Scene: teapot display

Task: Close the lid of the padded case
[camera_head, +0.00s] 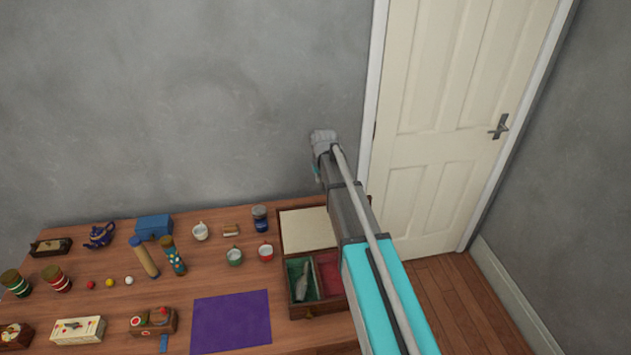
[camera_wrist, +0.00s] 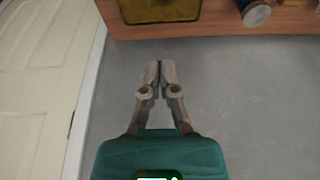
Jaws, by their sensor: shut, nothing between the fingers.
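The padded case (camera_head: 293,311) stands at the right end of the table in the head view, a wooden box with green and red lining inside. A grey, slender thing lies in its green part. Its lid (camera_head: 303,228) is open, laid back toward the wall with its pale inner side showing. My arm hides the lid's right part and some of the case. My gripper (camera_wrist: 160,68) is shut and empty in the wrist view, apart from the table edge. A gold-brown panel (camera_wrist: 160,10), which looks like the lid, shows beyond the fingertips.
A blue jar (camera_head: 260,218) stands just left of the lid, and cups (camera_head: 265,252) stand left of the case. A purple mat (camera_head: 232,320) lies left of the case. The grey wall (camera_head: 200,90) is behind the table. A door (camera_head: 440,120) is at the right.

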